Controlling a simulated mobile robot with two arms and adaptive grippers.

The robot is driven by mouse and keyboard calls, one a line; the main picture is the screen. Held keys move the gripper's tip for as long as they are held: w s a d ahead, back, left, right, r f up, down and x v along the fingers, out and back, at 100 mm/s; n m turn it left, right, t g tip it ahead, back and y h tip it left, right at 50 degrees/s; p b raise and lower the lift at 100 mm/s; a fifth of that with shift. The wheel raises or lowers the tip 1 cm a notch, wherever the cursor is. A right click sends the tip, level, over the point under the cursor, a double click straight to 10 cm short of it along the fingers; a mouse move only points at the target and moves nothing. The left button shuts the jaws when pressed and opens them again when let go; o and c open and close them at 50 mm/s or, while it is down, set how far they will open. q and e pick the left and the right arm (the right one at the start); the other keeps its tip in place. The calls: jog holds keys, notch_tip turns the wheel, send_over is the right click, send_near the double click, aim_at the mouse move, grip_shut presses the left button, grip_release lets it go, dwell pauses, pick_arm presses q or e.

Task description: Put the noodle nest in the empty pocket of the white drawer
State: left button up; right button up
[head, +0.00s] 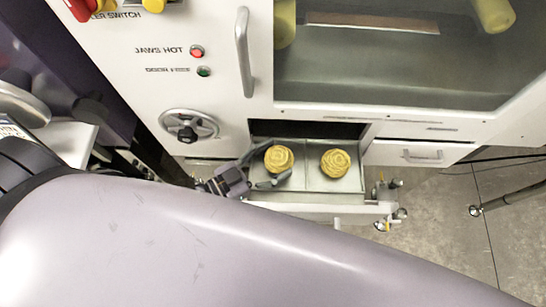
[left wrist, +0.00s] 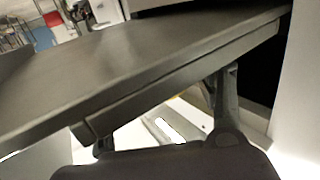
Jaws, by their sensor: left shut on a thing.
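The white drawer (head: 340,208) is pulled out below the machine's window. Its grey tray shows two pockets side by side with a divider between them. One yellow noodle nest (head: 279,158) is at the left pocket, between the fingers of my left gripper (head: 268,168), which is shut on it. I cannot tell whether this nest touches the pocket floor. Another noodle nest (head: 335,163) sits in the right pocket. In the left wrist view, my gripper's fingers (left wrist: 165,128) show beside a large grey slab, and the held nest is mostly hidden. My right gripper is not in view.
A handwheel (head: 188,126) and a long vertical handle (head: 244,52) are on the white front panel. A closed drawer with a handle (head: 423,157) is to the right. A dark opening lies behind the open drawer. My arm covers the foreground.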

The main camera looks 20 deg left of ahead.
pick_arm(q)
jog(key=o, duration=0.8)
jog(key=shift+c, duration=0.2)
jog(key=shift+o, duration=1)
jog(key=shift+s+r+p, duration=0.1)
jog(key=shift+r+p, duration=0.35)
jog(key=shift+r, duration=0.3)
jog(key=v, duration=0.3)
jog(key=b+v, duration=0.1)
jog(key=v, duration=0.2)
jog(key=shift+f, duration=0.25)
jog(key=shift+s+a+r, duration=0.15)
jog(key=shift+s+a, duration=0.35)
